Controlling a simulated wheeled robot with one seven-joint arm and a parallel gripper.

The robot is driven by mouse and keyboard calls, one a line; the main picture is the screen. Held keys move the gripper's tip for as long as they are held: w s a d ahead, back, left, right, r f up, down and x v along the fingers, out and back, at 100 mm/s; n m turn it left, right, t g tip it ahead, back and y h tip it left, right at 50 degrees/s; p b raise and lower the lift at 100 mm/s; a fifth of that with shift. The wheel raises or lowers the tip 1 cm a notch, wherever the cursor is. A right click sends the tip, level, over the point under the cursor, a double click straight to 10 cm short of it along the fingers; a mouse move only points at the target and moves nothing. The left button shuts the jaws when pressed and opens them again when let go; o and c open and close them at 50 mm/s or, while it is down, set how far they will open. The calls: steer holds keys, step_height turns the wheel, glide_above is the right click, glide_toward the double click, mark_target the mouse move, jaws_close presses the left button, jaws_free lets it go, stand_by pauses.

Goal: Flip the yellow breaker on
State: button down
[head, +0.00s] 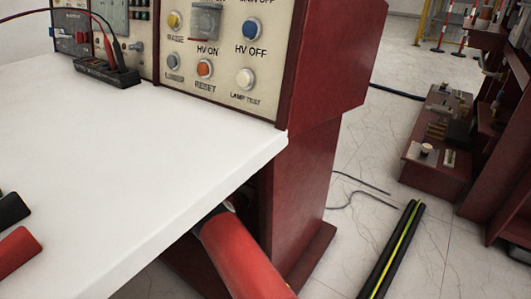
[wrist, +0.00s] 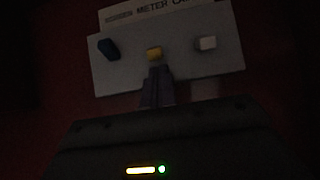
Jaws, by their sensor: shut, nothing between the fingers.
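The yellow breaker (wrist: 154,54) is a small yellow switch in the middle of a pale panel (wrist: 115,78) in the dark wrist view. A dark blue switch (wrist: 108,48) is to its left and a white switch (wrist: 207,43) to its right. My gripper (wrist: 156,71) is shut and empty, with its tips just below the yellow breaker. The tips overlap its lower edge in the picture; I cannot tell whether they touch it. Whether the breaker is on or off is too dark to tell. The head view does not show the breaker or my gripper.
A white tabletop (head: 110,165) fills the left of the head view. A red cabinet (head: 315,180) with a button panel (head: 222,55) stands behind it. A black and yellow strip (head: 395,250) and thin cables lie on the floor. Another red unit (head: 435,160) is at right.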

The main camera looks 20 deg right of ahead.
steer(key=shift+a+r+y+p, duration=0.15)
steer(key=shift+r+y+p, duration=0.05)
steer(key=shift+y+p, duration=0.25)
